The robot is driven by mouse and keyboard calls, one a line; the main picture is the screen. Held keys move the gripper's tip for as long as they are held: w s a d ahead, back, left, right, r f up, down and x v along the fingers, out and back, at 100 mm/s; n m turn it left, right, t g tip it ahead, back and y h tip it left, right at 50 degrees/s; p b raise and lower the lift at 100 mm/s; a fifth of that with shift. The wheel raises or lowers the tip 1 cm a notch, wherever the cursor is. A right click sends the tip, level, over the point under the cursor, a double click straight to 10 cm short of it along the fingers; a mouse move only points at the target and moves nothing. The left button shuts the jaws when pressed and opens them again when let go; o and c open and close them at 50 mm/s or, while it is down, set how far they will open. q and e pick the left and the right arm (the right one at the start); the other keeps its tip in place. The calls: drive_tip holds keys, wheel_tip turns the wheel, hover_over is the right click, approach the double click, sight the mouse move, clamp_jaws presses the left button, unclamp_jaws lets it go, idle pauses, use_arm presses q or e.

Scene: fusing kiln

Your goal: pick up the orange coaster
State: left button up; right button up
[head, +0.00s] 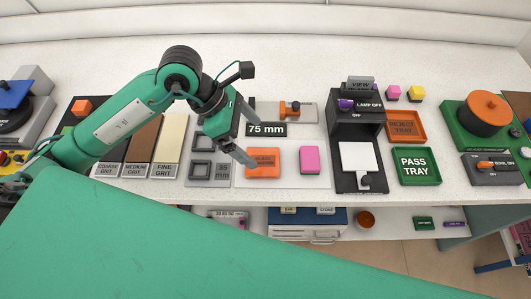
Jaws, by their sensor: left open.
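The orange coaster (265,163) is a flat rectangle with dark lettering, lying on a white board (289,182). My left gripper (255,142) is open and empty, with its fingers pointing right. Its lower fingertip overlaps the coaster's left edge in the head view, hiding a little of it. Its upper fingertip shows behind the coaster, near the 75 mm sign (266,130). I cannot tell how high the fingers are above the coaster. My right gripper is not in view.
A pink coaster (310,159) lies just right of the orange one. The lamp viewer (358,128) stands farther right, followed by the reject tray (421,138) and green pass tray (436,178). Grit plates (169,145) and a grey gauge plate (198,180) lie left.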

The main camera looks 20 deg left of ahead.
use_arm(q)
drive_tip(key=w+a+y, duration=0.2)
drive_tip(key=a, duration=0.2)
drive_tip(key=p, duration=0.2)
approach(262, 161)
drive_tip(key=shift+w+d+f+y, duration=0.1)
drive_tip(key=shift+d+f+y, duration=0.1)
drive_tip(key=shift+d+f, duration=0.25)
drive_tip(key=shift+d+f+y, duration=0.2)
drive_tip(key=shift+f, duration=0.4)
drive_tip(key=shift+d+f, duration=0.2)
drive_tip(key=shift+f, duration=0.2)
drive_tip(key=p+x, duration=0.2)
drive_tip(key=x, duration=0.2)
drive_tip(key=shift+d+f, duration=0.1)
drive_tip(key=shift+f, duration=0.25)
drive_tip(key=c, duration=1)
drive_tip(key=shift+r+t, duration=0.1)
drive_tip(key=shift+t, duration=0.2)
drive_tip(key=shift+c, duration=0.6)
